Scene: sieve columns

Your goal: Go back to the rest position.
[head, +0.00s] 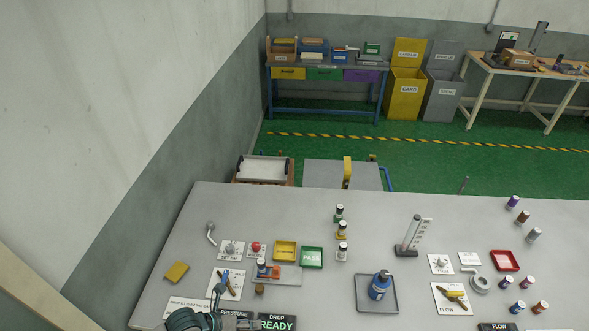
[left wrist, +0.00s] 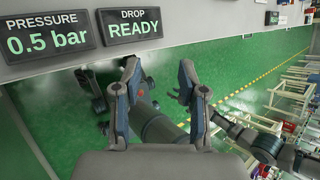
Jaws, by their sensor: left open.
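My left gripper (head: 226,306) is at the bottom of the head view, at the near edge of the grey table (head: 330,290), close to the pressure and drop displays. In the left wrist view its two fingers (left wrist: 158,84) stand apart with nothing between them. Green floor shows behind the fingers, and the table edge lies above their tips. The pressure display (left wrist: 48,36) reads 0.5 bar and the drop display (left wrist: 133,24) reads READY.
A blue bottle (head: 379,286) stands in a grey tray further right. A wall is at the left.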

